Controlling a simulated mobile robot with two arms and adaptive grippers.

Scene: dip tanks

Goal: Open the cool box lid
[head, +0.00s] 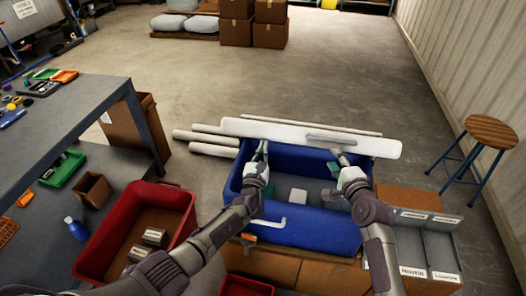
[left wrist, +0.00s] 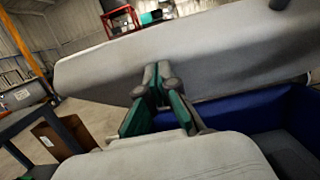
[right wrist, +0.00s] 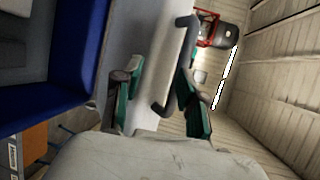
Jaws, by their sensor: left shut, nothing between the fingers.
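The cool box is a blue open-topped box (head: 310,234) in the middle of the head view. Its white lid (head: 250,127) stands raised along the far edge, with a grey bar handle (head: 345,139) on it. My left gripper (head: 262,148) is shut and empty, its tips at the lid's face (left wrist: 230,62); whether they touch is unclear. My right gripper (head: 341,158) is open in front of the lid's right part. In the right wrist view its fingers (right wrist: 158,82) are spread, with the handle (right wrist: 178,75) in front of them. Inside the box, a grey item (head: 297,196) shows.
A red crate (head: 184,194) with dark blocks stands left of the box. A workbench (head: 85,98) is at the left. A wooden stool (head: 490,131) stands at the right. White pipes (head: 205,138) lie behind the box. Grey labelled bins (head: 437,245) are right of it.

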